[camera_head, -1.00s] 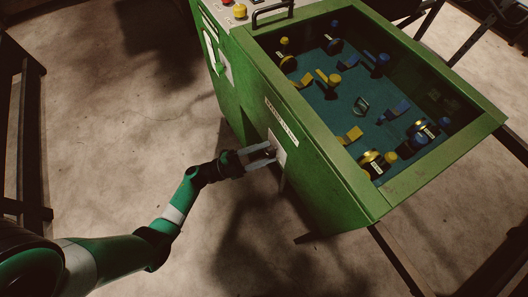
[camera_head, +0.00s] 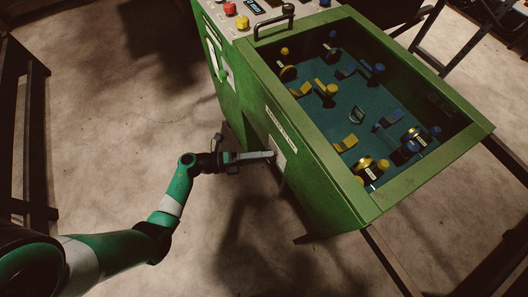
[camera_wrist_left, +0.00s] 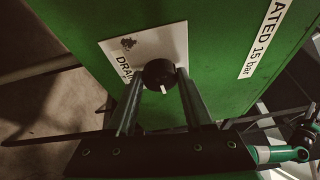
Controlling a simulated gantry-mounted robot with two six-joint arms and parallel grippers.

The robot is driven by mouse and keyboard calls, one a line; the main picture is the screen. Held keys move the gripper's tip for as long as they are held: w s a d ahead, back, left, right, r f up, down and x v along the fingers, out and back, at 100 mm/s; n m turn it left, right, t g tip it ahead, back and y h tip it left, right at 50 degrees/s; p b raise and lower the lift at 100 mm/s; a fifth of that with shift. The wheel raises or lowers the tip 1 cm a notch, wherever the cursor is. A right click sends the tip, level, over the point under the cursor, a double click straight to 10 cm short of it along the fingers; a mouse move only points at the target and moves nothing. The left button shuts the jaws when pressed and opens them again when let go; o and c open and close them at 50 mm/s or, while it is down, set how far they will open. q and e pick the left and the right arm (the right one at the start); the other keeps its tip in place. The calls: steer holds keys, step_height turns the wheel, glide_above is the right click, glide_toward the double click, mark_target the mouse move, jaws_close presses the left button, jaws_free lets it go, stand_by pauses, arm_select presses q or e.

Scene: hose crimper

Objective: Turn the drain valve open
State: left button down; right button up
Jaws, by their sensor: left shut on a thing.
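The drain valve is a round black knob (camera_wrist_left: 158,74) with a white pointer mark, on a white plate (camera_wrist_left: 120,55) lettered "DRAIN" on the green machine's side. In the left wrist view my left gripper (camera_wrist_left: 160,84) has its two fingers on either side of the knob, shut on it. The pointer mark points toward the gripper's palm, low in that picture. In the head view the left gripper (camera_head: 268,157) reaches the white plate (camera_head: 277,155) from the left, and its fingers hide the knob. My right gripper is not in view.
The green machine (camera_head: 320,185) has an open-topped tank (camera_head: 360,90) holding several blue and yellow parts. A black handle (camera_head: 270,22), a red button (camera_head: 229,8) and a yellow button (camera_head: 242,22) are on top. Floor (camera_head: 110,130) to the left is clear.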

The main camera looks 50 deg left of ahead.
arm_select(q)
steer(key=shift+m, duration=0.4)
steer(key=shift+c, duration=1.4)
jaws_free()
steer(key=p+v, duration=0.2)
steer(key=v, duration=0.9)
steer(key=shift+s+a+r, duration=0.15)
steer(key=shift+s+a, duration=0.05)
steer(key=shift+s, duration=0.1)
